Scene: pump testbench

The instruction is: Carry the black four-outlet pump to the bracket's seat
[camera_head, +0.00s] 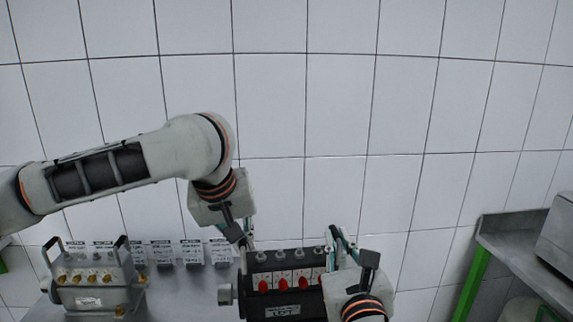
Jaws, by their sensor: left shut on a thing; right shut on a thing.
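The black pump (282,298) is at the bottom centre of the head view, with a row of red knobs on its front, several outlets along its top and a white label. The lower edge of the frame cuts it off. My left gripper (244,240) is shut on the pump's left end, seen from above. My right gripper (341,243) is shut on its right end, and my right wrist covers part of that side. The fingertips are small, and the exact grip points are partly hidden. I cannot make out the bracket or its seat.
A grey unit (92,297) with brass fittings and two upright black handles stands at bottom left. Several labelled white tags (193,252) stand along the metal surface beside it. A metal bench (515,252) with green legs is at right. A tiled wall closes off the back.

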